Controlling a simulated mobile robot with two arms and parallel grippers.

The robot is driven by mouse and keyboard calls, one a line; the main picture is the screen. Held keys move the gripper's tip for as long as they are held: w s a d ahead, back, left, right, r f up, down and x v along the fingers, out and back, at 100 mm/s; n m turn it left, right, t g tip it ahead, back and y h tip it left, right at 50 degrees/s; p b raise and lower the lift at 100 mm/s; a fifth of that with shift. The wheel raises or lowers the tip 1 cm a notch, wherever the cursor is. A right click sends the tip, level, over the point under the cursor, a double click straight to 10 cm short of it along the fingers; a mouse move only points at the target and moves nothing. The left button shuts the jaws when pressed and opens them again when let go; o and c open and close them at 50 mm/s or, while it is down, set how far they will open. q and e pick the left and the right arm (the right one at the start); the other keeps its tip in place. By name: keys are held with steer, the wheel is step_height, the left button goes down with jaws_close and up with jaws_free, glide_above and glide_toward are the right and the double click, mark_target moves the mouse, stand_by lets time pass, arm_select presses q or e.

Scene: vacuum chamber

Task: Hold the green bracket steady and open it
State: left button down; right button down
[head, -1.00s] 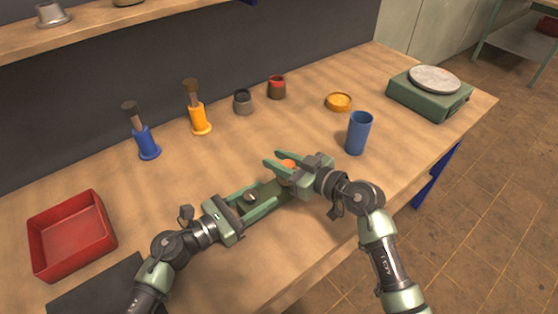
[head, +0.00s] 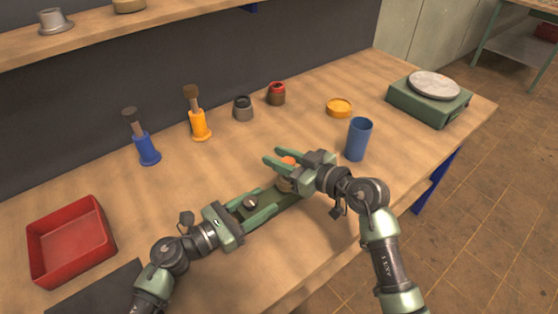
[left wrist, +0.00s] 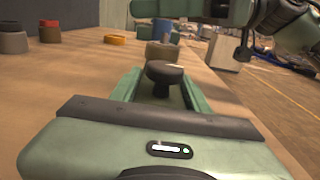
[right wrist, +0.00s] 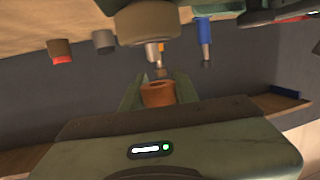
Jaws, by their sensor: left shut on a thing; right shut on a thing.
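A dark round knob (left wrist: 165,74) stands between the left fingers in the left wrist view. The orange piece (right wrist: 158,94) also shows between the fingers in the right wrist view. A tan round part (head: 285,184) is below it, partly hidden by the right fingers.
A blue cup (head: 358,140) stands close right of my right gripper. A green scale (head: 428,105) is at the far right. A red tray (head: 70,245) is at the left. Blue and orange brush holders, small jars and a yellow lid stand behind.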

arm_select(q)
steer(key=c, duration=0.6)
jaws_free()
steer(key=shift+c, duration=0.2)
arm_select(e)
step_height(320, 180, up, 3)
steer(key=shift+f, duration=0.1)
arm_select(q)
steer(key=shift+a, duration=0.1)
steer(key=shift+s+a+f, duration=0.15)
steer(key=shift+s+a, duration=0.1)
steer(key=shift+a, duration=0.1)
steer(key=b+v, duration=0.3)
steer(key=v, duration=0.7)
steer(key=shift+s+a, duration=0.1)
steer(key=shift+s+a+b, duration=0.25)
steer(key=shift+a+b, duration=0.05)
arm_select(e)
step_height(320, 180, down, 4)
steer(key=shift+r, duration=0.2)
